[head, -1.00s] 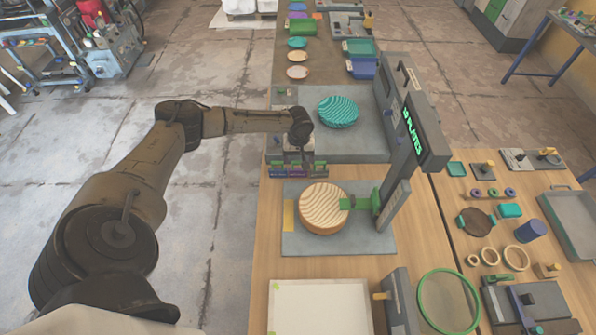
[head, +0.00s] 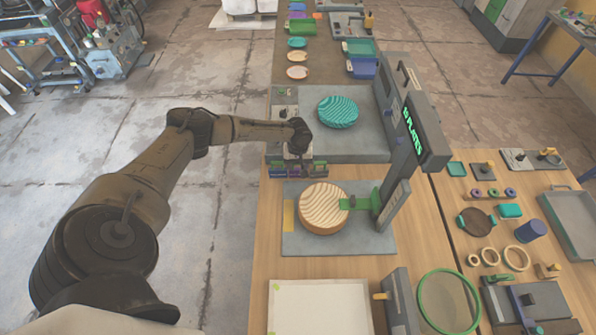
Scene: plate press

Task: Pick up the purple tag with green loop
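A low dark row of small tags (head: 279,172), with purple and green parts, lies at the near edge of the rear grey plate. At this size I cannot tell which one is the purple tag with green loop. My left gripper (head: 301,163) points down at the middle of this row and hides part of it. Its fingers are small and dark against the tags, so I cannot see whether they are open or touch anything. My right gripper is not in view.
A teal ridged disc (head: 338,112) sits on the rear plate. A wooden ridged disc (head: 323,208) sits on the near plate, with a green clamp (head: 362,203) beside it. The grey press frame (head: 404,130) stands to the right. A white board (head: 320,308) lies in front.

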